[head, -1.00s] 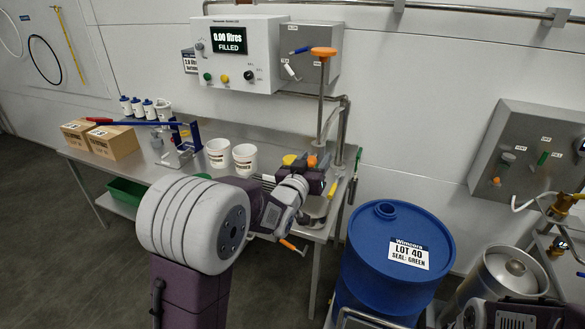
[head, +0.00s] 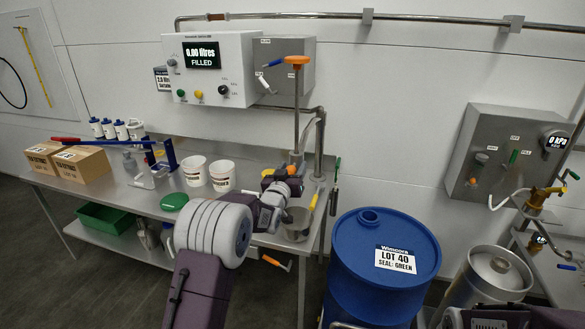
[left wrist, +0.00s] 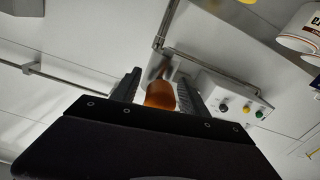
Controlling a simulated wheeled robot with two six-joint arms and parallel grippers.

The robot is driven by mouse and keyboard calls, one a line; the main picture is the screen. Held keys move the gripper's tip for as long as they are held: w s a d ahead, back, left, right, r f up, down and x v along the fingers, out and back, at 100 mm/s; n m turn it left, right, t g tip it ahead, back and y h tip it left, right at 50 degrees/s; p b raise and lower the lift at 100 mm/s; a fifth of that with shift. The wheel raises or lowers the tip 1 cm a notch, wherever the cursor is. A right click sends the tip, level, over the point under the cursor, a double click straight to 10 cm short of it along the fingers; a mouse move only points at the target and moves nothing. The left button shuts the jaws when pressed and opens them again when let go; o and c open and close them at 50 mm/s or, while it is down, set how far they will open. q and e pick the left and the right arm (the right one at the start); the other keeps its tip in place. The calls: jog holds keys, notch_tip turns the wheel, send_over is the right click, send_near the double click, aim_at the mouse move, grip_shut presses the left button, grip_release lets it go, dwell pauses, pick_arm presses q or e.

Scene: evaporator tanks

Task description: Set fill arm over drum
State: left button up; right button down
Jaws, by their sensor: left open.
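The blue drum (head: 345,265) stands on the floor right of the bench, with a "LOT 40, SEAL: GREEN" label and a round opening (head: 369,217) in its top. A thin upright rod with an orange top handle (head: 297,60) rises beside a grey pipe at the bench's right end, left of the drum. My left gripper (head: 289,172) is open at the rod's lower part, by a small orange grip (head: 291,169). In the left wrist view an orange cylinder (left wrist: 160,95) lies between the open fingers (left wrist: 156,90); I cannot tell if they touch it.
A steel pot (head: 298,225) and white tubs (head: 222,176) stand on the bench (head: 110,190). The wall console (head: 240,72) reads 0.00 litres, FILLED. A steel keg (head: 492,270) stands right of the drum. The space above the drum's top looks clear.

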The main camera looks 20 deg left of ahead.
pick_arm(q)
grip_shut()
jog(key=shift+r, duration=0.2)
dwell(1.2)
